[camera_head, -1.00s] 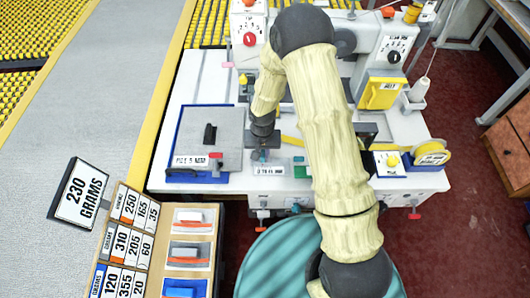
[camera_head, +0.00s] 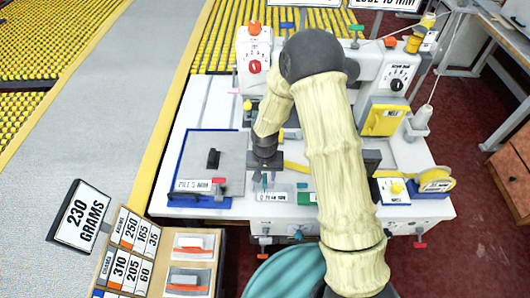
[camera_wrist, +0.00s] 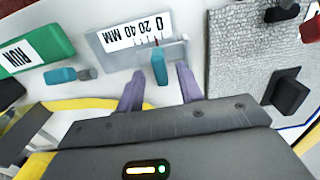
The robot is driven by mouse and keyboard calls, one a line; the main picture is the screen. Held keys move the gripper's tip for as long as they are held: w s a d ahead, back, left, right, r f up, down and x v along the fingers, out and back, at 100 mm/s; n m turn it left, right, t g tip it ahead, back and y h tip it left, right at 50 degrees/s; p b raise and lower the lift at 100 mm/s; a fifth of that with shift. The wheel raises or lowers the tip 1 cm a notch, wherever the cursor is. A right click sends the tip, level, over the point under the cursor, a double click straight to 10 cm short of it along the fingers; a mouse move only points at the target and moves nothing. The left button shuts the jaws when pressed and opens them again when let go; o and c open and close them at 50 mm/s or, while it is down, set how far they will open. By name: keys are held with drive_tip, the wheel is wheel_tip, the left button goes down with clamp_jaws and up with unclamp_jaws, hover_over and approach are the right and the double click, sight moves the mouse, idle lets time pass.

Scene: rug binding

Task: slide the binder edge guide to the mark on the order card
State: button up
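The binder edge guide shows in the wrist view as a teal upright tab (camera_wrist: 159,69) on a grey slide beside a white millimetre scale (camera_wrist: 132,34). The scale plate also shows in the head view (camera_head: 272,196). The tab is near the scale's 0 end; its exact reading is unclear. My gripper (camera_wrist: 161,84) is open, its two purple fingers on either side of the tab, with gaps visible. In the head view my gripper (camera_head: 266,180) is over the plate, small and partly hidden. A card (camera_head: 385,3) at the top edge is cut off; it seems to read "EDGE 10 MM".
A grey pad with a black handle (camera_head: 212,158) is left of the gripper. A yellow tape reel (camera_head: 437,181) is at right. A 230 GRAMS sign (camera_head: 83,217) stands front left.

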sight(265, 178)
wheel_tip(265, 178, up, 15)
drive_tip(key=shift+b, duration=0.45)
drive_tip(key=shift+r, duration=0.1)
drive_tip(key=s+d+r+t, duration=0.2)
drive_tip(key=s+d+r, duration=0.2)
drive_tip(key=s+d, duration=0.8)
drive_tip(key=d, duration=0.2)
drive_tip(key=shift+s+d+r+t, duration=0.2)
drive_tip(key=shift+d+t, duration=0.1)
idle(1.8)
